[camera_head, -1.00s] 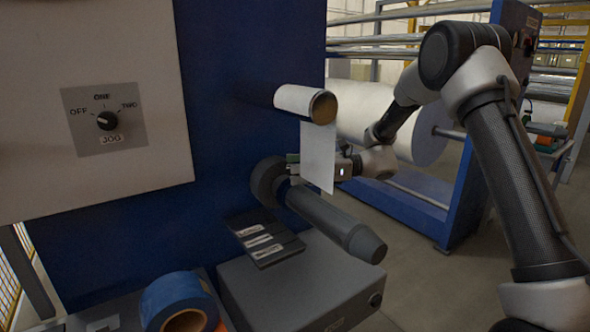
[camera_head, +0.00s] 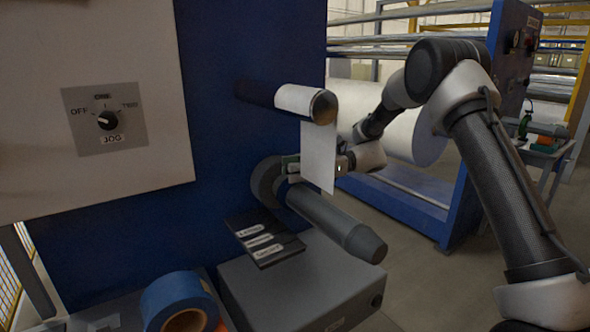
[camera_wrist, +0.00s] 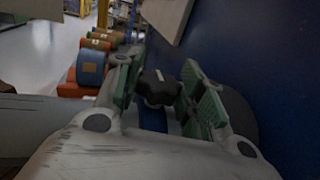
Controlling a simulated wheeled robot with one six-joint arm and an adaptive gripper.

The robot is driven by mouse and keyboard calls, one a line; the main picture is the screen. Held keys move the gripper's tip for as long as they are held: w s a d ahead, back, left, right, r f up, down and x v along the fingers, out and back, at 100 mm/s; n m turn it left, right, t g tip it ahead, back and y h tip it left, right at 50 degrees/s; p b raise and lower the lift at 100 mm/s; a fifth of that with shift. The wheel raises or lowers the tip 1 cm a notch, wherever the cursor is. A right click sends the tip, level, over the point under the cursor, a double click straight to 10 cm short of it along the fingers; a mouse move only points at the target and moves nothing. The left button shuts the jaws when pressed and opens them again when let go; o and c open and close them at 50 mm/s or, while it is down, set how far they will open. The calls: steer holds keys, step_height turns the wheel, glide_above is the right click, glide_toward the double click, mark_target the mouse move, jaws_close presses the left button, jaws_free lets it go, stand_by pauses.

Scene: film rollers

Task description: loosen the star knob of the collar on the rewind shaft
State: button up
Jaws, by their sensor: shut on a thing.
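The grey rewind shaft (camera_head: 335,222) sticks out from the blue machine wall, with a round grey flange (camera_head: 266,181) at its base. A blue collar (camera_head: 282,190) sits around the shaft near that flange; in the wrist view blue (camera_wrist: 152,118) shows below the knob. The black star knob (camera_wrist: 157,88) is between the green finger pads of my gripper (camera_wrist: 164,92), which is shut on it. In the head view my gripper (camera_head: 293,168) is at the collar, partly behind a hanging white sheet. The knob is hidden there.
The white sheet (camera_head: 319,155) hangs from a roller (camera_head: 300,102) just above my gripper. A dark labelled plate (camera_head: 264,240) and a grey box (camera_head: 300,285) lie below the shaft. A blue tape roll (camera_head: 178,300) stands at the front. A large white roll (camera_head: 372,120) is behind.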

steer(key=shift+n+g+h, duration=0.3)
steer(key=shift+n+g, duration=0.1)
steer(key=shift+g, duration=0.2)
steer(key=o, duration=1)
steer(key=shift+o, duration=0.2)
steer(key=v, duration=1.2)
steer(key=shift+d, duration=0.1)
